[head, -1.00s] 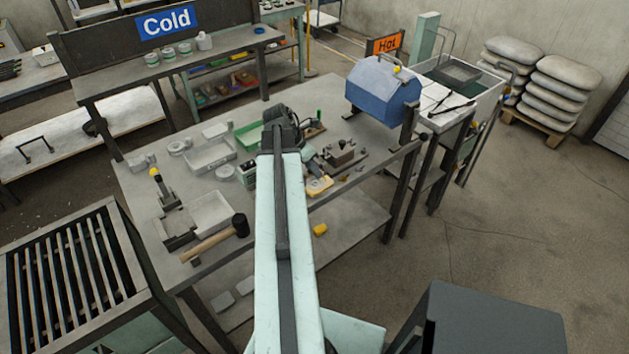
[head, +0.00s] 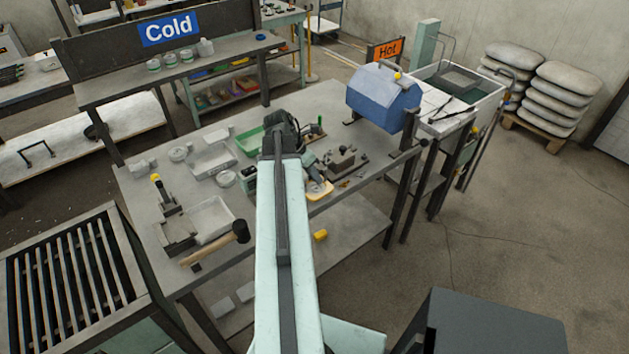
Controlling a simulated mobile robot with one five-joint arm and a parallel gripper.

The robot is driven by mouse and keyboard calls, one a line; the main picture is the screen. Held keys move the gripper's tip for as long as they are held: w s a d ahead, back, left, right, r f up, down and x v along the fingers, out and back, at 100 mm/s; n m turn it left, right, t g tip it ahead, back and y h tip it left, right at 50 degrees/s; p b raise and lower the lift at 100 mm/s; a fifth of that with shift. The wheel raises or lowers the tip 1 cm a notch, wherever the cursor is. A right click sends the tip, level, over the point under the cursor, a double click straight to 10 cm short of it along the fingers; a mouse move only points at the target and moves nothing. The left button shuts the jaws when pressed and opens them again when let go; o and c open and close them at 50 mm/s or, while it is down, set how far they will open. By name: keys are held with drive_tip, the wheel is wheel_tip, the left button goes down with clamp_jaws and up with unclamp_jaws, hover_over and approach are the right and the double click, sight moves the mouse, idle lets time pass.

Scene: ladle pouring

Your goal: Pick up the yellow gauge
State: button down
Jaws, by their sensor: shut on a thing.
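The yellow gauge (head: 319,191) is a small, flat yellow-orange piece with a paler middle, at the front edge of the workbench. My gripper (head: 313,178) reaches down to it from beyond my arm's elbow and is shut on it. The fingers are small and partly hidden by my arm, so the exact grip cannot be made out. I cannot tell whether the gauge touches the bench top or is just above it.
On the workbench (head: 258,193), a grey metal block fixture (head: 345,161) stands right of the gauge. A mallet (head: 241,231) and a grey tray (head: 211,216) lie left. A blue domed box (head: 384,100) stands at the back right. A yellow block (head: 320,236) is lower down.

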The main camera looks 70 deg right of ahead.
wheel_tip(320, 180, up, 15)
drive_tip(key=p, duration=1.4)
drive_tip(key=shift+p, duration=0.3)
